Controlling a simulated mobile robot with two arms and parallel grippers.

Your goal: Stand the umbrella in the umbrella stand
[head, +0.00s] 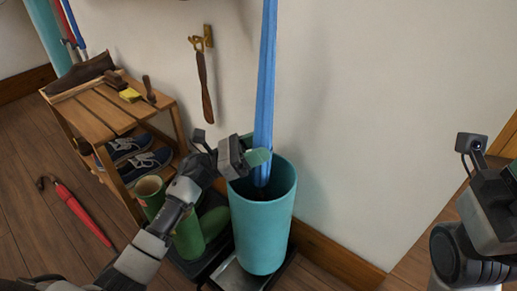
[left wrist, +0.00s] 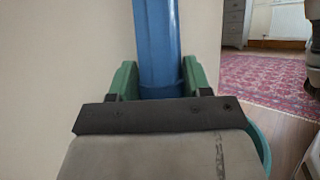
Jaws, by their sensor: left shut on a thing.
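A long blue furled umbrella (head: 265,80) stands close to upright in the head view, its top cut off by the upper edge. My left gripper (head: 259,158) is shut on its lower part, over the mouth of the teal umbrella stand (head: 263,230). The umbrella's dark lower end shows inside the stand's rim; whether it touches the bottom is hidden. In the left wrist view the green fingers (left wrist: 160,80) lie on both sides of the blue umbrella (left wrist: 157,45). My right gripper (head: 490,190) is partly in view at the right edge; its fingers are not clear.
A red umbrella (head: 75,212) lies on the floor at left. A wooden shoe rack (head: 95,118) holds shoes and brushes. A shoehorn (head: 205,90) hangs on the wall close behind. A patterned rug (left wrist: 265,85) shows in the left wrist view.

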